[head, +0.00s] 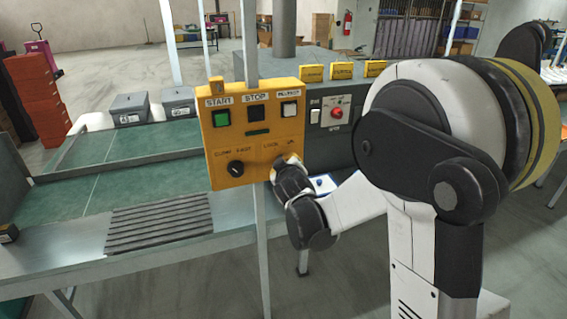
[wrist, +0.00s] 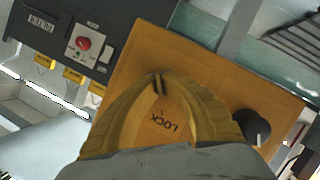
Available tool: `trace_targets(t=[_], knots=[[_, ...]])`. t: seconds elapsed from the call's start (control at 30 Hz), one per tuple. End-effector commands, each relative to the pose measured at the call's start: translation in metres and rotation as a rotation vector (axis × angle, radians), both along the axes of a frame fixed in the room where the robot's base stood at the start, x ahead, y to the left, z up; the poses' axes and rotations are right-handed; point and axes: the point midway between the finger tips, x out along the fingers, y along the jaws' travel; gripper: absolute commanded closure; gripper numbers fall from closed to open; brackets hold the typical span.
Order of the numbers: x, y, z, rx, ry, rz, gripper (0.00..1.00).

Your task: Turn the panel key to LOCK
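The yellow control panel (head: 228,165) stands on a post in the head view, with the key area at its lower right hidden behind my gripper and wrist. In the wrist view the panel's orange-yellow face (wrist: 205,62) fills the middle. My gripper (wrist: 158,82) has its two curved yellow fingers drawn together at the tips, on a small dark key (wrist: 158,87). The key is mostly covered by the tips, so its exact angle is hard to tell. The LOCK label (wrist: 166,127) shows upside down between the fingers.
A black selector knob (head: 235,168) sits left of my gripper on the panel; it also shows in the wrist view (wrist: 250,127). A grey box with a red knob (head: 337,112) stands right of the panel. The green conveyor (head: 120,190) lies left.

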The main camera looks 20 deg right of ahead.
Motion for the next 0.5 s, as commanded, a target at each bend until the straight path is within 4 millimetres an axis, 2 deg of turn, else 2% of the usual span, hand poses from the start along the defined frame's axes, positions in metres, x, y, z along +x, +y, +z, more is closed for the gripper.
trace_targets(t=[0.03, 0.1, 0.13, 0.5], knots=[[0.0001, -0.0002, -0.0001, 0.000, 0.000, 0.000, 1.00], [0.0001, -0.0002, -0.0002, 0.000, 0.000, 0.000, 0.78], [0.0000, -0.0002, -0.0001, 0.000, 0.000, 0.000, 0.73], [-0.0053, 0.0014, 0.0019, 0.001, 0.000, 0.000, 0.73]])
